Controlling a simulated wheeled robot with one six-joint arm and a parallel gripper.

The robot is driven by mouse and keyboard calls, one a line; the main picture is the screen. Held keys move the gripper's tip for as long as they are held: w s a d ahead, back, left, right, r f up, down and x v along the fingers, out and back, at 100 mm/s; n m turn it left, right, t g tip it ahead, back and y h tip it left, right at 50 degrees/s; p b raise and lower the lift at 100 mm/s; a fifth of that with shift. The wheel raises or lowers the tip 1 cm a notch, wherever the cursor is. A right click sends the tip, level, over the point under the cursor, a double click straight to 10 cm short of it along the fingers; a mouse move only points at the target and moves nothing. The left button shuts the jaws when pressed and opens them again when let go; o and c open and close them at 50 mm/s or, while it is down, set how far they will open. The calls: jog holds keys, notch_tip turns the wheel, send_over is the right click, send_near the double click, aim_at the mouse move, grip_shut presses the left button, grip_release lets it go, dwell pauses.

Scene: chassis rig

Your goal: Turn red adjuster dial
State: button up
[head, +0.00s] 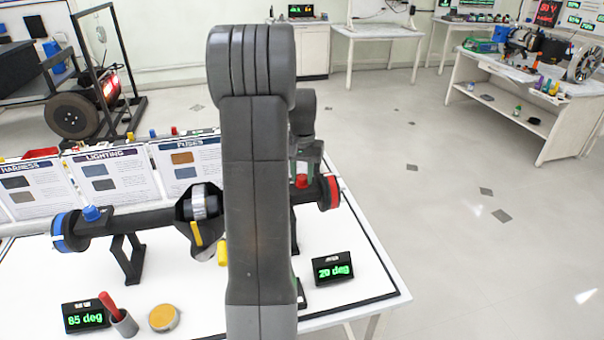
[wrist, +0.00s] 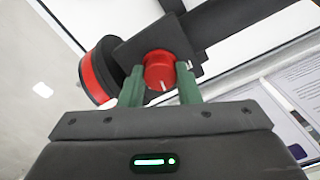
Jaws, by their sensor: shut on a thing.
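The red adjuster dial (wrist: 160,70) sits between the two green fingers of my gripper (wrist: 160,88) in the wrist view. The fingers are shut on it, one on each side, and a pale mark shows on its face. In the head view the red dial (head: 302,181) shows on top of the black axle bar (head: 140,222), near its right end with the red-ringed disc (head: 329,192). My own arm hides the middle of the bar and most of my gripper. A small display (head: 333,268) below the right end reads 20 deg in green.
A blue knob (head: 91,213) and a blue-ringed disc (head: 66,231) are at the bar's left end. A second display (head: 86,315) reads 85 deg. Panels (head: 110,172) line the back.

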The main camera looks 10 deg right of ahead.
aim_at(302, 176)
jog(key=n+p, duration=0.1)
jog(key=n, duration=0.5)
jog(key=shift+n, duration=0.3)
jog(key=n, duration=0.6)
jog(key=shift+p, duration=0.35)
jog(key=shift+n, duration=0.4)
jog(key=o, duration=1)
jog(key=shift+r, duration=0.1)
notch_tip(302, 176, up, 14)
jog(key=shift+f+b, duration=0.15)
jog(key=shift+b, duration=0.25)
jog(key=shift+f, duration=0.1)
